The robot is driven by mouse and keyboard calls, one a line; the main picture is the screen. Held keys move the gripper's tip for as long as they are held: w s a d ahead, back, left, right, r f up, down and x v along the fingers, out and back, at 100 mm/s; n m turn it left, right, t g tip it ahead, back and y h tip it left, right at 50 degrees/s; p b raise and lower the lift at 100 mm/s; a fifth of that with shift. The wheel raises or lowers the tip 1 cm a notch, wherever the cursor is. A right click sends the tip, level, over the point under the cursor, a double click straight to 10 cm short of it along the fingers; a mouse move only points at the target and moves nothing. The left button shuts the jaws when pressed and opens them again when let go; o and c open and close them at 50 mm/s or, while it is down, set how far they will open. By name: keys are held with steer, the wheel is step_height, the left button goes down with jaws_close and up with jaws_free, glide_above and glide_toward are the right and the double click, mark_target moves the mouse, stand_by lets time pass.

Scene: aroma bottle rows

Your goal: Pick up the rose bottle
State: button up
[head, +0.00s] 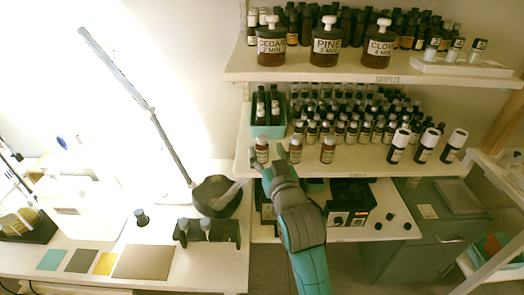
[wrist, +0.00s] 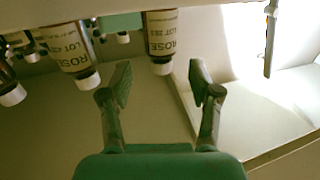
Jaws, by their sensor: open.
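Three small amber bottles with white caps stand at the front of the middle shelf. The left one is a rose bottle (head: 262,151), with a middle bottle (head: 295,152) and a right bottle (head: 328,152) beside it. In the wrist view the bottle lies ahead of the gap between my fingertips (wrist: 160,84), apart from both.
A teal bin (head: 268,131) with dark bottles stands behind the left bottle. Rows of small bottles fill the shelf behind. Three dark bottles with white caps (head: 425,146) stand at the right. The upper shelf (head: 300,72) hangs above.

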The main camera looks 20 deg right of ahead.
mark_target(263, 145)
steer(key=w, duration=0.4)
steer(key=shift+w+r, duration=0.2)
steer(key=shift+w, duration=0.2)
jaws_close()
steer(key=shift+f, duration=0.1)
